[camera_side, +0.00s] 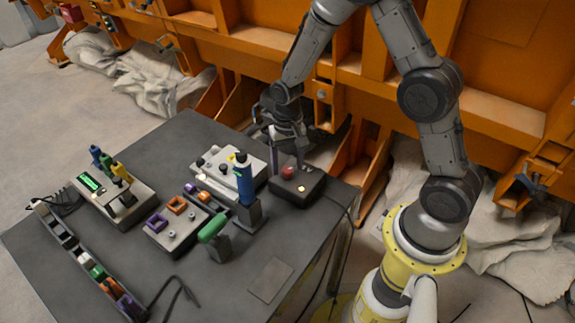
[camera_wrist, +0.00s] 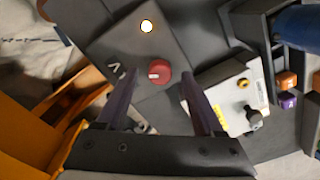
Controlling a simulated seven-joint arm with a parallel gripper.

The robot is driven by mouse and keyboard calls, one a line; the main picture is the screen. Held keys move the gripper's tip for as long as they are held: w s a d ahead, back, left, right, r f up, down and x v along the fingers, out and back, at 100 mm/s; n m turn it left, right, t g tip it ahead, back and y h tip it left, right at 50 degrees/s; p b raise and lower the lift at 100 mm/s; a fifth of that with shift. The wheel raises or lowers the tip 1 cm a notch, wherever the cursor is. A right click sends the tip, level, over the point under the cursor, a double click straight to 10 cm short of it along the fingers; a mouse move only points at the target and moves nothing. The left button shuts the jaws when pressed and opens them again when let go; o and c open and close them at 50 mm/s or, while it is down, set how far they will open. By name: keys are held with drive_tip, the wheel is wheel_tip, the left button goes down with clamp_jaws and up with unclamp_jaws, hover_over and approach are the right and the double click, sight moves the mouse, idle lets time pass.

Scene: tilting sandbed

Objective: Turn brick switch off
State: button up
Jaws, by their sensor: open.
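The brick-red switch is a round knob (camera_side: 289,172) on a dark box (camera_side: 305,189) at the table's right side. In the wrist view the red knob (camera_wrist: 159,72) has a pale mark on its face. A lit yellowish lamp (camera_side: 301,189) is on the same box; it glows in the wrist view (camera_wrist: 147,26) too. My gripper (camera_side: 286,152) is above the box, pointing down. In the wrist view my gripper's fingers (camera_wrist: 159,84) are spread, with the knob showing between their tips. I cannot tell how far above the knob they are, and I see no contact.
A white panel (camera_side: 243,160) with knobs stands left of the box. A blue-handled tool in a holder (camera_side: 247,215) and a green handle (camera_side: 213,228) stand nearby. A block with colored pieces (camera_side: 170,238), a display unit (camera_side: 132,208) and a long tray (camera_side: 60,228) fill the left.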

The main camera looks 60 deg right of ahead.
drive_tip(key=shift+f, duration=0.5)
clamp_jaws()
drive_tip(key=shift+n, duration=0.3)
drive_tip(key=n, duration=1.1)
idle(0.4)
drive_tip(key=shift+n, duration=0.3)
